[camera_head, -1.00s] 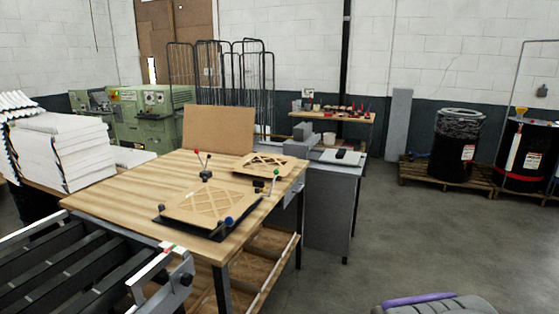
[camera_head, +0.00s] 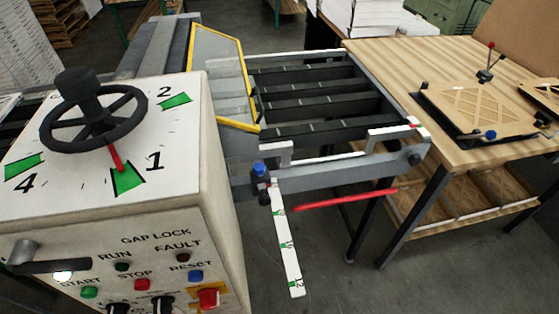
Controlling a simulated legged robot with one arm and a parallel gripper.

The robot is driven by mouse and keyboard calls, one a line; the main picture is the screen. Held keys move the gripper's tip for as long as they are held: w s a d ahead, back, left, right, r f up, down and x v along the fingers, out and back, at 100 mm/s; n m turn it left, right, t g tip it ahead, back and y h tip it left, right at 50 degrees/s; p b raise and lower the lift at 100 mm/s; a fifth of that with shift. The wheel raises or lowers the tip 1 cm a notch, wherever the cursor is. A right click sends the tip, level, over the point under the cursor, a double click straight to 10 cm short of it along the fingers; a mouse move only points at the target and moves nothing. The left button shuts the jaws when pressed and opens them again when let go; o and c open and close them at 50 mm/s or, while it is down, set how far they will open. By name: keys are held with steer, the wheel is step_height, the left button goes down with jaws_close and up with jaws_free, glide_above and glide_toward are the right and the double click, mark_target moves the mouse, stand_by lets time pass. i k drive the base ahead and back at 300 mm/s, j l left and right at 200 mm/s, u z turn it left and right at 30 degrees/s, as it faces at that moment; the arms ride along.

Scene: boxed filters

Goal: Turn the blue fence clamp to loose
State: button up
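A small blue clamp knob (camera_head: 259,170) stands upright on the grey front rail (camera_head: 330,172) of the roller conveyor, at the top end of a white scale strip (camera_head: 287,240). It is small, and I cannot tell its lock setting. A long red bar (camera_head: 345,200) reaches from near the scale toward the right, below the rail. A second blue knob (camera_head: 491,134) sits on the black fixture on the wooden table. My gripper is not in view.
A white machine box with a black handwheel (camera_head: 95,120), numbered dial and labelled buttons fills the left front. A yellow-framed clear guard (camera_head: 225,80) stands behind it. The wooden table (camera_head: 440,60) is at the right. Grey floor shows below the rail.

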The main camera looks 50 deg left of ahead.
mark_target(260, 169)
steer(key=u, duration=2.2)
steer(key=k+j+u, duration=0.25)
steer(key=k, duration=0.2)
steer(key=k+j+u, duration=0.2)
steer(key=k, duration=0.25)
steer(key=l, duration=0.1)
